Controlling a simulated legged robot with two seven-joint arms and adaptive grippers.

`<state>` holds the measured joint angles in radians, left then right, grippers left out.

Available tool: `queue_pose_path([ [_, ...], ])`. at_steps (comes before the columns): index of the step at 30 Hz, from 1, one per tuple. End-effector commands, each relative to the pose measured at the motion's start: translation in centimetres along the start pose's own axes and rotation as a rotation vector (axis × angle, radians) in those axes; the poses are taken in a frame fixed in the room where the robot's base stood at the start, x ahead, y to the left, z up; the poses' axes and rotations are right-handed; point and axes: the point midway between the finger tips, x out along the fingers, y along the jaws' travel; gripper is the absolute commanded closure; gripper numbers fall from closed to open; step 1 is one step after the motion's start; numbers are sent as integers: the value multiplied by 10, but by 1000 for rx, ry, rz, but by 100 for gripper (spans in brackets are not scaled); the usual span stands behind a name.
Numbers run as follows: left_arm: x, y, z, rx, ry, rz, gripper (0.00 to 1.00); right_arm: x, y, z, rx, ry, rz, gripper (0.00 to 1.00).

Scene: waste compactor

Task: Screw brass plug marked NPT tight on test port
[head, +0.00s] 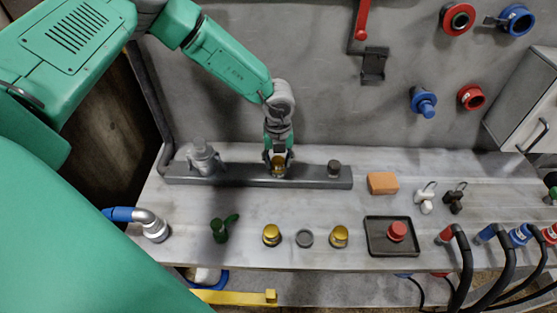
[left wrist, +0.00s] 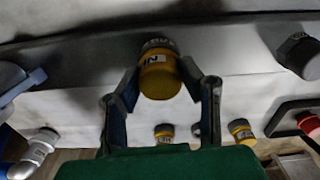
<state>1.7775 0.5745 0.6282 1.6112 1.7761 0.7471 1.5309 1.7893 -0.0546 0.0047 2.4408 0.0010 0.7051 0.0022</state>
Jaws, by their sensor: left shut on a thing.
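My left gripper (head: 278,163) is over the grey manifold bar (head: 230,178) on the bench. It is shut on a brass plug (head: 278,169), one finger on each side. In the left wrist view the plug (left wrist: 160,78) is a yellow cylinder with a white label, partly readable as "N". It sits against a dark knurled port (left wrist: 156,44) on the bar; I cannot tell how tightly it is seated. Two other brass plugs, a left one (head: 271,235) and a right one (head: 339,236), stand on the bench front. My right gripper is not in view.
A grey valve fitting (head: 203,157) and a dark capped port (head: 334,168) flank the gripper on the bar. A grey ring (head: 304,238), a green valve (head: 222,229), an orange block (head: 382,183) and a black tray (head: 377,246) with a red cap (head: 397,231) are on the bench.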

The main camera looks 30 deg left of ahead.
Motion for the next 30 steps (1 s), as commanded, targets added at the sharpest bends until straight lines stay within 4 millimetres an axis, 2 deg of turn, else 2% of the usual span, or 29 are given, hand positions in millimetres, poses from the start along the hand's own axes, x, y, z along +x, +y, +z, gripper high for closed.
queue_pose_path([
  [3,0,0,0,162,0,-1,100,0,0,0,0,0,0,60],
  [6,0,0,0,244,-1,-1,100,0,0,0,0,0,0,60],
  [17,0,0,0,290,0,0,100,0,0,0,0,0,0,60],
  [24,1,0,0,599,0,-1,100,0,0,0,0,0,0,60],
  [30,1,0,0,718,-1,-1,100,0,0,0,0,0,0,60],
])
